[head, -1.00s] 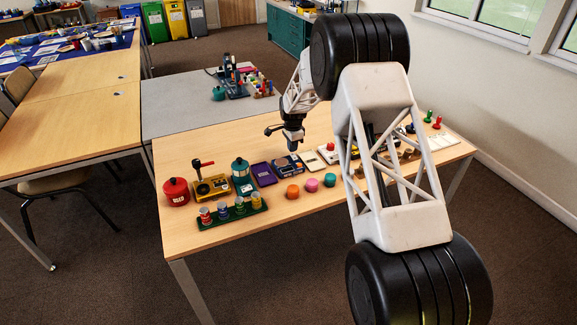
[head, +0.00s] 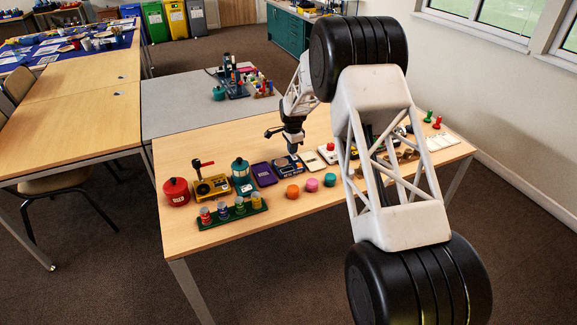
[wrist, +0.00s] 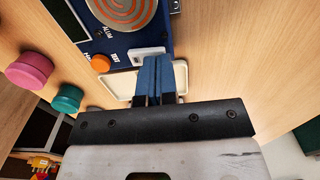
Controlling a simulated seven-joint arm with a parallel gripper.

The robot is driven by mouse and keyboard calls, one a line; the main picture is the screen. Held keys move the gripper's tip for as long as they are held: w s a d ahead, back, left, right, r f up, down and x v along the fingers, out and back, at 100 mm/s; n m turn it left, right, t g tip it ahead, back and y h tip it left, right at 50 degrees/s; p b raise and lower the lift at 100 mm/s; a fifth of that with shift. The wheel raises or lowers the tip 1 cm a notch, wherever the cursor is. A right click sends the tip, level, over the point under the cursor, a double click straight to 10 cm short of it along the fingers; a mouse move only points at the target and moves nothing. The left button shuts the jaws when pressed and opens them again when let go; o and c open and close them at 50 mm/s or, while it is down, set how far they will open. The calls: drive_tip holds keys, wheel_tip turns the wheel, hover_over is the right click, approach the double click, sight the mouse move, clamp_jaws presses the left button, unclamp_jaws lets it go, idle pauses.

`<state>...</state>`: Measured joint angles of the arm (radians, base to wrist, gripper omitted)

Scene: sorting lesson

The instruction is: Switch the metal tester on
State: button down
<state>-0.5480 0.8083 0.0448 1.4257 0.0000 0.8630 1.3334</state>
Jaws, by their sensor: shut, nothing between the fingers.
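The metal tester (head: 284,167) is a blue box on the near table in the head view, partly behind my gripper. In the wrist view its blue top (wrist: 122,42) shows a round copper-coloured coil (wrist: 128,8), an "ALUM" label, an orange round part (wrist: 101,63) and a small white switch-like part (wrist: 146,53). My gripper (wrist: 158,62) is shut and empty, its blue fingertips right by that white part. I cannot tell whether they touch. In the head view my gripper (head: 293,153) points down at the tester's back right part.
A purple tray (head: 264,174) lies left of the tester and a cream tray (head: 312,161) right of it. Orange (head: 292,191), pink (head: 312,185) and teal (head: 330,180) pucks stand in front. A white box with a red button (head: 328,154) is further right.

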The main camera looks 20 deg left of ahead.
drive_tip(key=shift+f, duration=0.5)
idle(0.4)
drive_tip(key=shift+r, duration=3.55)
